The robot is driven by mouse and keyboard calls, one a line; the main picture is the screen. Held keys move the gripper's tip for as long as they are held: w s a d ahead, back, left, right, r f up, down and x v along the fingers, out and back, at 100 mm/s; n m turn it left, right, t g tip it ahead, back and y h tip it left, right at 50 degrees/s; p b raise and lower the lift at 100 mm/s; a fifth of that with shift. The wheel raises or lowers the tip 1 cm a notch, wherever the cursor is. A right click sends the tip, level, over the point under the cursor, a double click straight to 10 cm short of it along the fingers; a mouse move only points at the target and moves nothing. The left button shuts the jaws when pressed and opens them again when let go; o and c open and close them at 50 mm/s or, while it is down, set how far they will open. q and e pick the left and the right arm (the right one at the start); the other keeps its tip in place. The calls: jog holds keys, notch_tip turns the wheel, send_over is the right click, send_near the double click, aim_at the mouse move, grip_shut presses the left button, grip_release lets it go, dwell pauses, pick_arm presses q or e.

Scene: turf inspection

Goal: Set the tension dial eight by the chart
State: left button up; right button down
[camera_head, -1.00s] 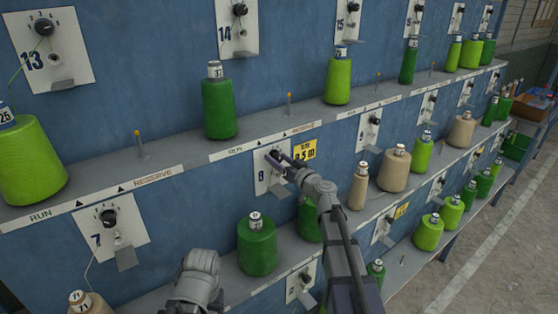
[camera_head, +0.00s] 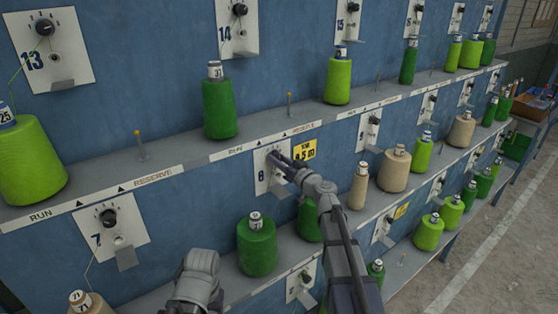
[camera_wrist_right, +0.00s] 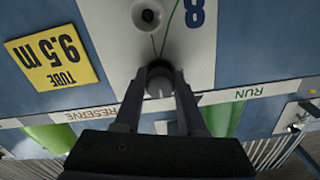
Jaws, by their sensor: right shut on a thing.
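The tension dial eight (camera_wrist_right: 160,78) is a dark round knob with a pale face on a white plate marked 8 (camera_head: 262,178). My right gripper (camera_head: 279,159) reaches it from the front right. In the right wrist view, the two fingers of this gripper (camera_wrist_right: 160,88) are shut on the dial from both sides. They hide part of it, and I cannot read its setting. A thread runs over the plate past a round eyelet (camera_wrist_right: 147,15). No chart can be made out. A grey part of my left arm shows at the bottom of the head view, but its gripper does not.
A yellow tube label (camera_head: 305,150) sits beside the plate. Dial seven (camera_head: 109,218) is to the left. Green cones, such as this one (camera_head: 257,245), stand on the shelf below. A ledge (camera_head: 225,155) with upright pegs runs above. Open floor (camera_head: 500,240) lies to the right.

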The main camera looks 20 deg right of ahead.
jog(key=m, duration=0.4)
jog(key=shift+m, duration=2)
jog(key=shift+c, duration=2.4)
grip_release()
jog(key=v, duration=0.7)
jog(key=shift+s, duration=0.4)
